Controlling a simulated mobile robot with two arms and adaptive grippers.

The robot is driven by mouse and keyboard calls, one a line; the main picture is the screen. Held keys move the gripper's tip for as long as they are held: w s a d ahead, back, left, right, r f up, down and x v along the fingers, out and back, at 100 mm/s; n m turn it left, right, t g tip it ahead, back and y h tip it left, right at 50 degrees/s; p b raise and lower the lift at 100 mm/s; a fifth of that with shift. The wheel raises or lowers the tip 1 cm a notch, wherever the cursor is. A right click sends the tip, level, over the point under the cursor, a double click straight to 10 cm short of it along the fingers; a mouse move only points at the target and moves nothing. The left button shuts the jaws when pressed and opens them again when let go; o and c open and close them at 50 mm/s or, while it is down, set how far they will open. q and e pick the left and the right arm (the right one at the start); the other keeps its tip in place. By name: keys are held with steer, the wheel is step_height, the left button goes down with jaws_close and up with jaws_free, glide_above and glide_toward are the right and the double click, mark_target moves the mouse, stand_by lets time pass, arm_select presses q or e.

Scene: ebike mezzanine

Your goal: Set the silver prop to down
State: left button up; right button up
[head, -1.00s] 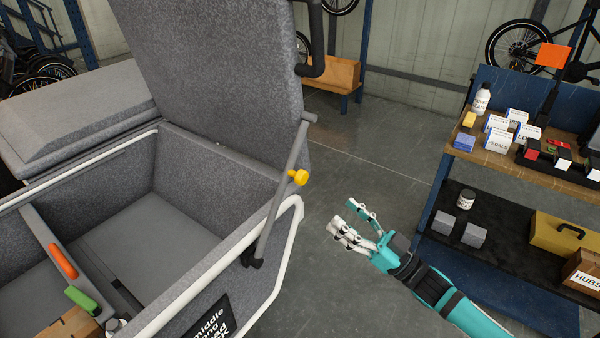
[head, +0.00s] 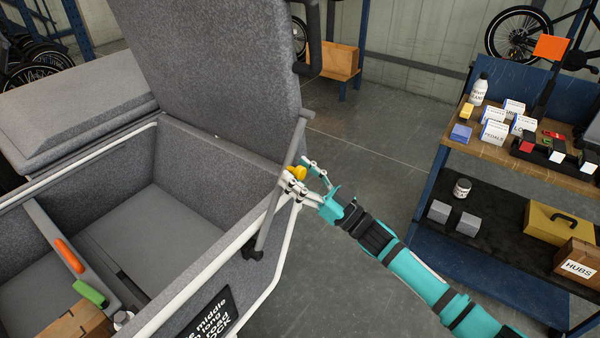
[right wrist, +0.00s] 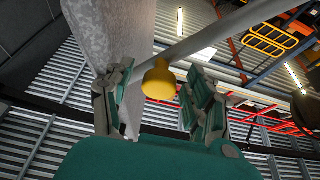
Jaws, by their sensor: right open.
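The silver prop (head: 275,212) is a grey bar standing tilted between the box rim and the raised grey lid (head: 215,75). A yellow knob (head: 298,173) sits on the prop. My right gripper (head: 298,178) is open at the knob, with its fingers on either side of it. In the right wrist view the yellow knob (right wrist: 158,80) lies between the two open finger groups, and the prop (right wrist: 215,32) runs diagonally behind it. I cannot tell whether the fingers touch the knob. My left gripper is not in view.
The open grey cargo box has a white rim (head: 205,290), with an orange handle (head: 69,255) and a green handle (head: 90,292) inside. A blue shelf cart (head: 430,215) with boxes and bottles stands at the right. Grey floor lies clear between them.

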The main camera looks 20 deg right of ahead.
jaws_close()
steer(key=shift+d, duration=0.1)
stand_by(0.5)
